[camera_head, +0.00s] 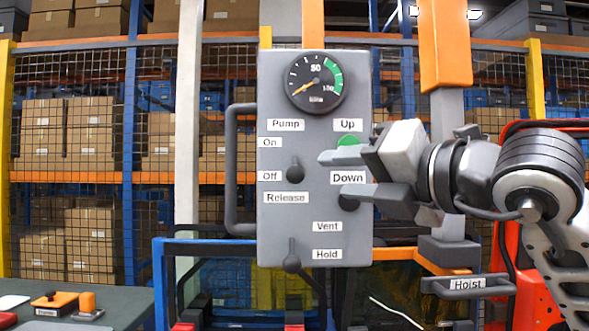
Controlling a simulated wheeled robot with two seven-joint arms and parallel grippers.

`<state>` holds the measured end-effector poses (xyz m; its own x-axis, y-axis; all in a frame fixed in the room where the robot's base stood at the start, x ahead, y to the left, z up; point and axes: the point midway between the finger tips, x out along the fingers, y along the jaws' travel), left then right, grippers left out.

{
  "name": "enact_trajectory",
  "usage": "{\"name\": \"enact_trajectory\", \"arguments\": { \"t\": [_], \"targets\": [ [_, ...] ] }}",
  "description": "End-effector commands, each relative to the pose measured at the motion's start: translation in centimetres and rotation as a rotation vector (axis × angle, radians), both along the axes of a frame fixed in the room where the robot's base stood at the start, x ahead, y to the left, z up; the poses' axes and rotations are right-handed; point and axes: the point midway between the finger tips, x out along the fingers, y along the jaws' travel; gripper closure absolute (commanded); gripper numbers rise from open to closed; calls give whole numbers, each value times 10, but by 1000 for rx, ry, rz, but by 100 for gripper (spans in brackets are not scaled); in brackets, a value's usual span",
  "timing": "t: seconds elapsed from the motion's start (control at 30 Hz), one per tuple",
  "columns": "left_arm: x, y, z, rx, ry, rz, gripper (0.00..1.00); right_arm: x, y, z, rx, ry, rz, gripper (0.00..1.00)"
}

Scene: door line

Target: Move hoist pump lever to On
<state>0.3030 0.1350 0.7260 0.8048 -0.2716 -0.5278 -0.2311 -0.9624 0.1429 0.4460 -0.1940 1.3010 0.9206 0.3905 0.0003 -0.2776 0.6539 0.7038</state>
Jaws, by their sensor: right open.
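The grey hoist panel (315,225) stands upright in the middle. Its pump lever (295,174) is a dark knob on a short stem, left of centre. The knob hangs down, level with the "Off" label (270,176) and below the "On" label (270,142). My right gripper (334,175) comes in from the right and is open. Its two fingers point left, in front of the panel, a little right of the pump lever; nothing shows between them but the "Down" label. My left gripper is out of view.
A gauge (316,80) sits at the panel's top, its needle low. The release lever (291,263) points down near "Hold". A bar handle (232,170) runs along the panel's left side. A bench (110,295) with small items stands at lower left; mesh shelving is behind.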

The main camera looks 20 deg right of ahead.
Motion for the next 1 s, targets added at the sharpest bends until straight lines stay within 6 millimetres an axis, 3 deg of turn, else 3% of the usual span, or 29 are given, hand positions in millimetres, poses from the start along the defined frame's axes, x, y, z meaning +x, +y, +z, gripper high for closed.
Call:
{"name": "enact_trajectory", "arguments": {
  "t": [0.3, 0.5, 0.93, 1.0],
  "targets": [
    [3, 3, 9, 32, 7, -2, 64, 63, 28, 3, 1, 3, 4, 56],
    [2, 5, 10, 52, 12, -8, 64, 89, 38, 2, 1, 0, 3, 56],
    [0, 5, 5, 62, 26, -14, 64, 98, 43, 0, -1, 0, 3, 56],
    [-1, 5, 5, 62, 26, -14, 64, 98, 42, 0, -1, 0, 3, 73]
  ]
}}
